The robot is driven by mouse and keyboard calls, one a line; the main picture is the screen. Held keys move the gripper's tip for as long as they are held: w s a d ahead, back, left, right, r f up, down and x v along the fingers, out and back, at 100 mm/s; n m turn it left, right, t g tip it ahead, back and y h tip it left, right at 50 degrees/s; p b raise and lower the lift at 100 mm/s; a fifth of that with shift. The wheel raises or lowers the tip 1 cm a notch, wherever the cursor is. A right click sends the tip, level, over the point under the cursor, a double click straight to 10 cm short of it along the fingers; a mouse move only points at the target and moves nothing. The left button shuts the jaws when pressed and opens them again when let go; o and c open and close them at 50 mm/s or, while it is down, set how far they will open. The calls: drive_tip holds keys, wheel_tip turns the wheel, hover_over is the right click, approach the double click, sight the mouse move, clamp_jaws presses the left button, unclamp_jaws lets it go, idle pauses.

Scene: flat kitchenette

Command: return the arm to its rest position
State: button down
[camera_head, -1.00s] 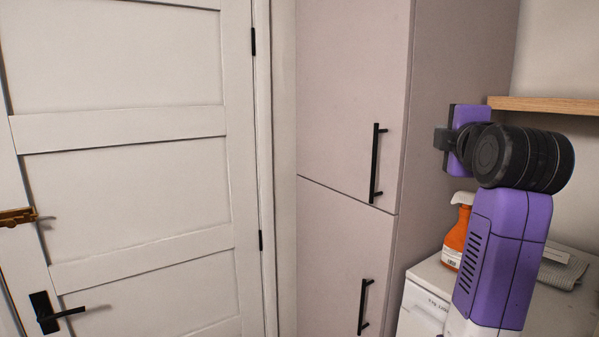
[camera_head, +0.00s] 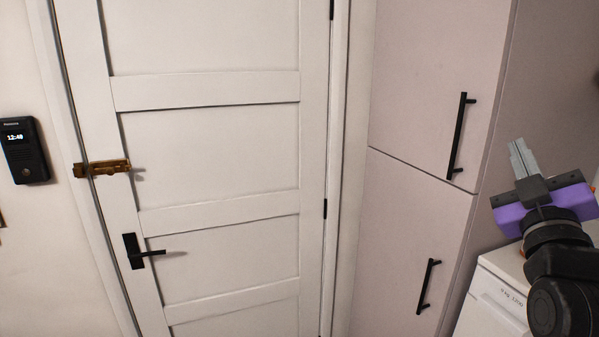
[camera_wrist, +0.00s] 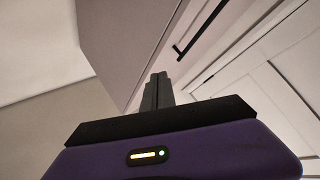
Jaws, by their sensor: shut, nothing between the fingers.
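My gripper (camera_head: 519,157) is at the right side of the head view, raised in front of the tall cabinet's side. Its grey fingers point up and slightly left, and they are together with nothing between them. In the wrist view the shut fingers (camera_wrist: 157,90) stand up from the dark and purple gripper body. Part of my arm below shows at the lower right of the head view; the rest is out of frame.
A white door (camera_head: 210,150) with a black handle (camera_head: 135,252) and brass bolt (camera_head: 108,168) fills the left and middle. A tall cabinet (camera_head: 410,200) stands right of it. A white appliance (camera_head: 490,305) is below my gripper. A black intercom (camera_head: 25,150) hangs left.

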drive_tip(key=s+a+f+m+y+b, duration=0.1)
drive_tip(key=s+a+f+y, duration=0.1)
drive_tip(key=s+a+f, duration=0.45)
drive_tip(key=s+a+f+m+y+b, duration=0.1)
drive_tip(key=s+f, duration=0.2)
drive_tip(key=f, duration=0.7)
drive_tip(key=s+a+f+m+y+b, duration=0.1)
drive_tip(key=s+a+f+y, duration=0.2)
drive_tip(key=f, duration=0.6)
drive_tip(key=s+a+f+g+b, duration=0.1)
drive_tip(key=s+a+f+g, duration=0.1)
drive_tip(key=s+f, duration=0.4)
drive_tip(key=s+a+f+g+y+b, duration=0.1)
drive_tip(key=s+a+f+g, duration=0.1)
drive_tip(key=s+f, duration=0.5)
drive_tip(key=s+a+f+g+y+b, duration=0.1)
drive_tip(key=s+f, duration=0.5)
drive_tip(key=s, duration=0.9)
drive_tip(key=a+g, duration=0.1)
drive_tip(key=a, duration=0.1)
drive_tip(key=shift+a+f+m+g, duration=0.2)
drive_tip(key=shift+a+m+g, duration=0.2)
drive_tip(key=shift+s, duration=0.1)
